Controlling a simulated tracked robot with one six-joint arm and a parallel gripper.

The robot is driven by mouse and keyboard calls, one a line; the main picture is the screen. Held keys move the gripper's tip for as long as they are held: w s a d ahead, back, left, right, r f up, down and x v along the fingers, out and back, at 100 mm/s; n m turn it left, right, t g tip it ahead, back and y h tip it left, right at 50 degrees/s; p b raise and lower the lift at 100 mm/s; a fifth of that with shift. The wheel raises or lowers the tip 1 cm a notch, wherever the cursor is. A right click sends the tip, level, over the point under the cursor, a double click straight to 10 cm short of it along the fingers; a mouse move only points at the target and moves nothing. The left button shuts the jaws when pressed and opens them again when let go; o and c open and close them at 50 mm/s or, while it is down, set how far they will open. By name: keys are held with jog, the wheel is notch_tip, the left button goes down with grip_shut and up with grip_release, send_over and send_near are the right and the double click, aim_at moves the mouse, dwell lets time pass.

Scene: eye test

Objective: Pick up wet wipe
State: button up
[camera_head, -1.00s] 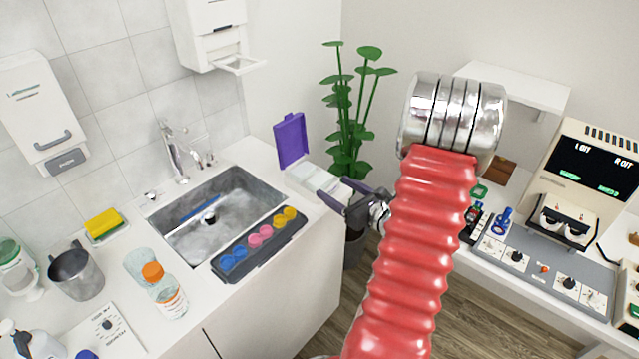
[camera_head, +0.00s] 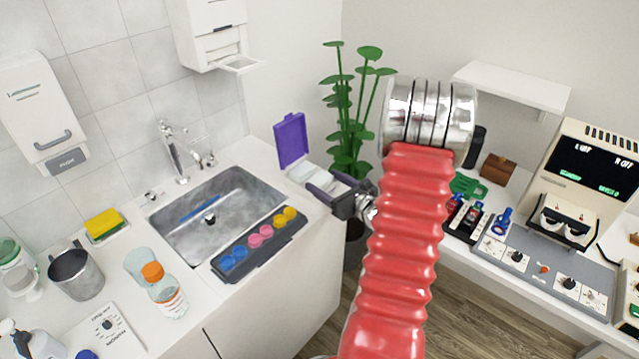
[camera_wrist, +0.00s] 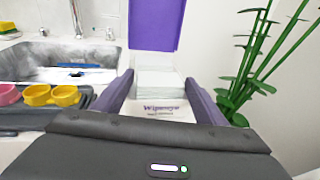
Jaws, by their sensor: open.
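The wet wipes are a white stack (camera_wrist: 157,84) in a white box (camera_head: 304,172) at the right end of the sink counter. The box's purple lid (camera_head: 291,140) stands open behind them; it also shows at the top of the wrist view (camera_wrist: 155,24). Lettering is on the front of the box in the wrist view. My gripper (camera_head: 324,184) is open and empty at the right side of the box. In the wrist view its two purple fingers (camera_wrist: 160,80) lie left and right of the stack. Whether they touch it I cannot tell.
A sink (camera_head: 212,212) and a dark tray (camera_head: 258,246) with coloured cups are left of the box. A potted plant (camera_head: 350,110) stands behind and right of it. A bench with a control panel (camera_head: 540,262) is at the right.

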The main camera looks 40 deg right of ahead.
jog(key=shift+c, duration=0.6)
jog(key=c, duration=0.5)
jog(key=shift+c, duration=0.2)
notch_tip(320, 180, up, 10)
dwell(0.3)
dwell(0.5)
